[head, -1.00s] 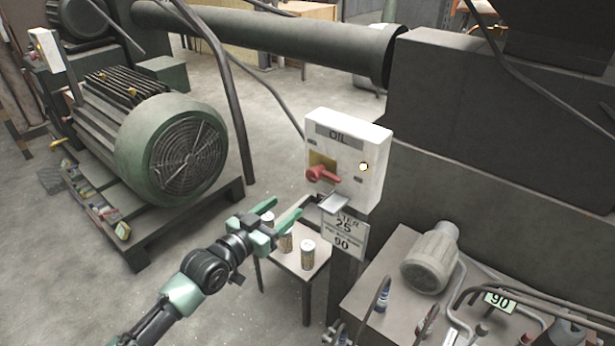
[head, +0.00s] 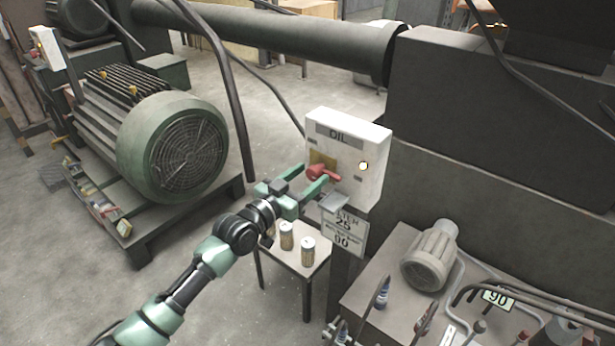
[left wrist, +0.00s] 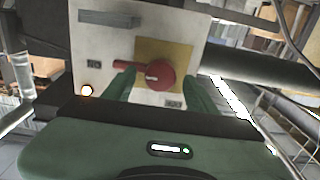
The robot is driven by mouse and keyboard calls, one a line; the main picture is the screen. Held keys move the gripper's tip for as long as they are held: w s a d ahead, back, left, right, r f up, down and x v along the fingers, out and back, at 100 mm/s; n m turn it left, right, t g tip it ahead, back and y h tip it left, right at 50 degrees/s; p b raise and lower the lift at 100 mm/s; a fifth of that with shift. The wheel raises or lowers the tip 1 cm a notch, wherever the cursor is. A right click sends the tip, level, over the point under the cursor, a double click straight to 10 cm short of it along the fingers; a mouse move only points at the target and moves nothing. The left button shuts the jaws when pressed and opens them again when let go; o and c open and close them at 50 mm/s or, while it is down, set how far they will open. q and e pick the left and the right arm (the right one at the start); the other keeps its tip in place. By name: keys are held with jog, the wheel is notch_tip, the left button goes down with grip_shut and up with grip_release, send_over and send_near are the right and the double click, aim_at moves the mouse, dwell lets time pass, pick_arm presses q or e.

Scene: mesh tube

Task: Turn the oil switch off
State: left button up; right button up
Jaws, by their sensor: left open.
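The oil switch is a red rotary handle (head: 318,172) on a yellow plate, on the front of a white box (head: 368,140) labelled OIL. A small lamp (head: 363,166) glows on the box, right of the handle. My left gripper (head: 322,180) is open, its green fingers pointing at the handle. In the left wrist view the red handle (left wrist: 160,74) shows between the two fingertips (left wrist: 158,88), its lever pointing to the left finger. Whether a finger touches the handle I cannot tell. My right gripper is not in view.
A small table (head: 290,262) with several cans stands below the box. A sign (head: 343,234) hangs under it. A machine bench with a grey motor (head: 430,255) is at right. A large green motor (head: 175,150) on a pallet stands at left, with open floor between.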

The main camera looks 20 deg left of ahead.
pick_arm(q)
grip_shut()
jog(key=shift+n, duration=0.4)
jog(key=shift+n+p, duration=0.35)
jog(key=shift+n, duration=0.65)
jog(key=n, duration=0.5)
jog(key=shift+a+p, duration=0.1)
jog(key=shift+p, duration=0.3)
jog(key=n, duration=0.5)
jog(key=shift+f, duration=0.1)
jog(key=n+p, duration=0.1)
jog(key=n, duration=0.4)
jog(key=shift+f, duration=0.1)
